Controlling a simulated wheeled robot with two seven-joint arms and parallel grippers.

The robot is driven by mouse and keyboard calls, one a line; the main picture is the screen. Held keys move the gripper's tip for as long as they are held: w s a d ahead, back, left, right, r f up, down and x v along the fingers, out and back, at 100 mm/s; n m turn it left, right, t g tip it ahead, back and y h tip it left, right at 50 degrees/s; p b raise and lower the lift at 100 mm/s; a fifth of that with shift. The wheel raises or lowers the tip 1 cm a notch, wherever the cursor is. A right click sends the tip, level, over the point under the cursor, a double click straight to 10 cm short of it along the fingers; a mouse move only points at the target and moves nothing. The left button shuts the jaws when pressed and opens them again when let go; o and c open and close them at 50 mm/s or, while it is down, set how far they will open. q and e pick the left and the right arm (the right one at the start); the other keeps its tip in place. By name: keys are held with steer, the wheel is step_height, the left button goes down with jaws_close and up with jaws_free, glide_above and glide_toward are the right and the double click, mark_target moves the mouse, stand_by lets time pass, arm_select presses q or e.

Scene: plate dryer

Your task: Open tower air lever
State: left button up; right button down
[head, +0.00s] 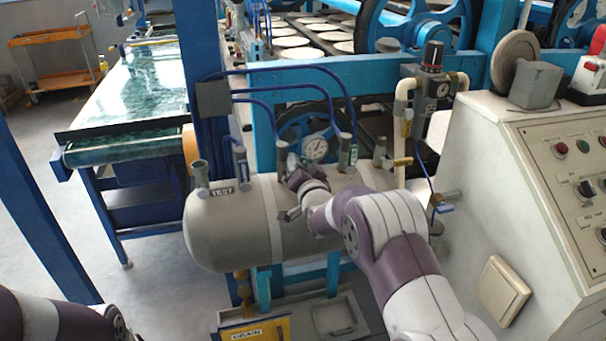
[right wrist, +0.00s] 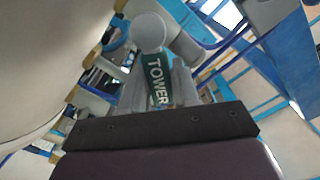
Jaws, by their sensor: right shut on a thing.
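The tower air lever (right wrist: 157,80) is a dark green handle with white TOWER lettering. In the right wrist view it stands between the fingers of my right gripper (right wrist: 158,92), which is shut on it. In the head view my right gripper (head: 289,173) is at the top of the grey air tank (head: 235,230), beside a grey valve pipe. The gripper hides the lever there, so its exact angle is hard to tell. Part of my left arm shows at the bottom left; its gripper is out of view.
Other valve pipes with small levers stand along the tank, one with a TEST label (head: 222,192). A control cabinet (head: 500,200) is at right. Open floor lies left of the tank.

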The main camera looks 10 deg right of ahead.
mark_target(283, 156)
steer(key=n, duration=0.1)
steer(key=a+n+b, duration=0.1)
steer(key=n, duration=0.1)
steer(key=n+b, duration=0.1)
steer(key=shift+a+r, duration=0.35)
steer(key=shift+a, duration=0.05)
steer(key=shift+a+r+n+b, duration=0.1)
steer(key=shift+a+n+b, duration=0.2)
steer(key=shift+n, duration=0.65)
steer(key=shift+a+r+n+b, duration=0.15)
steer(key=shift+a+n, duration=0.25)
steer(key=shift+n, duration=0.55)
steer(key=c, duration=0.9)
jaws_free()
steer(key=shift+s, duration=0.1)
steer(key=s, duration=1.2)
steer(key=shift+s+d, duration=0.15)
steer(key=shift+s, duration=0.15)
steer(key=shift+f, duration=0.1)
